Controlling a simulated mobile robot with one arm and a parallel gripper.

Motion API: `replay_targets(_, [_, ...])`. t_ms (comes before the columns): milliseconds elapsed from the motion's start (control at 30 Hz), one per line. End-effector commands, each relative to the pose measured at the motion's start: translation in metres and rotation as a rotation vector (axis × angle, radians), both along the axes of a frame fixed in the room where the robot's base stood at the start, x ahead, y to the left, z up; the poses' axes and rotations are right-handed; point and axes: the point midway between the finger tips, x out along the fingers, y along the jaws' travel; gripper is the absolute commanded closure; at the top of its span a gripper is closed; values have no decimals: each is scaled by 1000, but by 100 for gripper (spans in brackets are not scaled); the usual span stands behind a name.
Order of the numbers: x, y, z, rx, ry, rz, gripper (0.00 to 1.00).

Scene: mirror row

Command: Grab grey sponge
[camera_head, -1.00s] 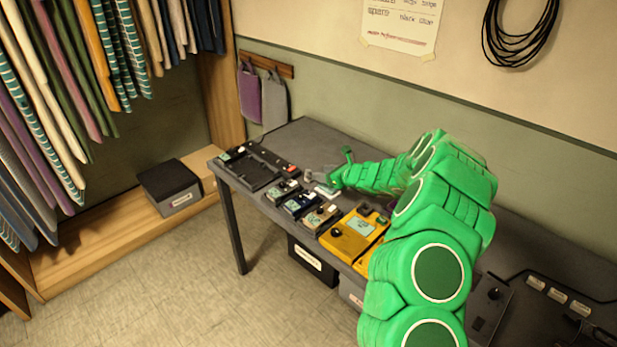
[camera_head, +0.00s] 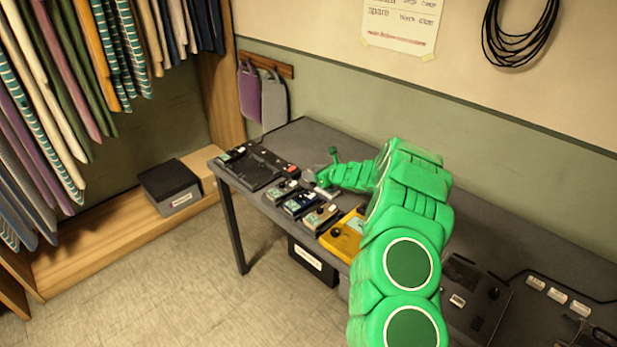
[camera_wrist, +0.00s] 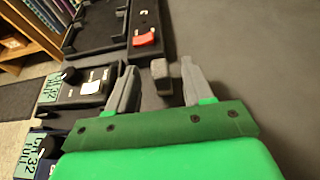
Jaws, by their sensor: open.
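A small dark grey block, which looks like the grey sponge (camera_wrist: 160,77), lies on the dark table top in the wrist view. Whether a finger touches the block I cannot tell. In the head view my gripper (camera_head: 317,185) is low over the table behind the row of small pedals, and I cannot make out the sponge clearly there.
A black tray-like board (camera_head: 258,167) with a red switch (camera_wrist: 144,39) lies just beyond. Small pedals (camera_head: 301,203) and a yellow pedal (camera_head: 343,240) line the table's front edge. The table right of the gripper is bare.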

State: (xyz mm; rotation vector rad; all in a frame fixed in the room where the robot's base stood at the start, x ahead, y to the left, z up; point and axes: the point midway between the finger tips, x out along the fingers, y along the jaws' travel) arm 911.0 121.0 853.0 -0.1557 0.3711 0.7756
Motion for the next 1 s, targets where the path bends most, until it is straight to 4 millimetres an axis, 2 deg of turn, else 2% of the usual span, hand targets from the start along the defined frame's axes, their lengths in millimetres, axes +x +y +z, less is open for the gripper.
replay_targets(200, [6, 7, -6, 2, 3, 0, 49])
replay_targets(467, [7, 8, -5, 1, 3, -1, 50])
replay_targets(700, [7, 8, -5, 1, 2, -1, 87])
replay_targets(800, [7, 7, -5, 1, 2, -1, 100])
replay_targets(1000, [7, 7, -5, 1, 1, -1, 100])
